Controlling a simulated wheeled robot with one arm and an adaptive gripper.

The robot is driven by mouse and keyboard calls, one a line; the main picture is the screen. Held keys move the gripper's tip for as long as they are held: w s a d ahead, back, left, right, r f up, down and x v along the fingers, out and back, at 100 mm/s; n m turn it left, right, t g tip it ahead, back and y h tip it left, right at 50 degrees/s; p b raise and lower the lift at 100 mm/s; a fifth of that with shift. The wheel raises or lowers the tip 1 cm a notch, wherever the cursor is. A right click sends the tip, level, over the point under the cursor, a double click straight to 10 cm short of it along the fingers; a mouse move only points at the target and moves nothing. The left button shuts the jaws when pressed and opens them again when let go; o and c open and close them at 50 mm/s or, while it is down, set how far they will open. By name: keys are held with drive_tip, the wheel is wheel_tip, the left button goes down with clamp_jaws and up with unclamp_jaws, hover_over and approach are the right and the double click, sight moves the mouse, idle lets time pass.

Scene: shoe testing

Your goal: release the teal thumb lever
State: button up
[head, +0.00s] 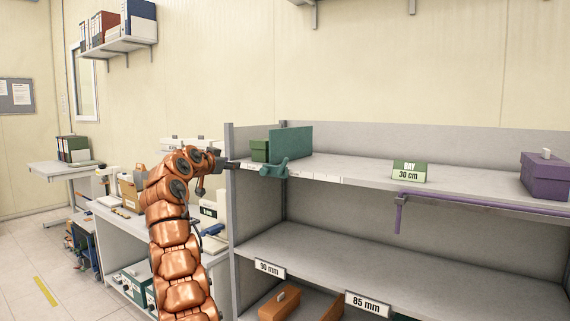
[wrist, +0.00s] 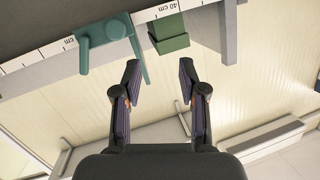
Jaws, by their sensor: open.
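The teal thumb lever (head: 273,169) sits on the front edge of the upper shelf, at its left end, joined to an upright teal plate (head: 291,140). In the wrist view the lever (wrist: 103,32) is at upper left, beside the teal plate (wrist: 137,50) and over the white scale strip. My gripper (wrist: 159,72) is open, with nothing between its two dark fingers. The lever lies beyond the fingertips and to the left, apart from them. In the head view my gripper (head: 228,164) is just left of the lever; its fingers are small there.
A green box (head: 260,150) stands left of the teal plate; it also shows in the wrist view (wrist: 168,36). The shelf's left post (head: 230,190) is close to my gripper. A "BAY 30 cm" sign (head: 409,171), a purple rail (head: 470,204) and a purple box (head: 546,176) are further right.

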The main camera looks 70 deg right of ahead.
sight(284, 162)
drive_tip(key=s+d+m+g+h, duration=0.1)
drive_tip(key=s+d+m+g, duration=0.15)
drive_tip(key=s, duration=0.45)
drive_tip(key=s+d+m+g+h, duration=0.1)
drive_tip(key=s+d+m+g, duration=0.1)
drive_tip(key=s+m, duration=0.35)
drive_tip(key=d+p, duration=0.1)
drive_tip(key=d, duration=0.1)
drive_tip(key=s+d+n+p, duration=0.1)
drive_tip(key=d, duration=0.1)
drive_tip(key=s+d+n, duration=0.1)
drive_tip(key=d, duration=0.1)
drive_tip(key=shift+s+d+f+t+p, duration=0.15)
drive_tip(key=shift+s+f+t+p, duration=0.1)
drive_tip(key=shift+p, duration=0.15)
drive_tip(key=shift+s+d, duration=0.1)
drive_tip(key=shift+d, duration=0.5)
drive_tip(key=shift+f, duration=0.1)
drive_tip(key=shift+c, duration=0.3)
clamp_jaws()
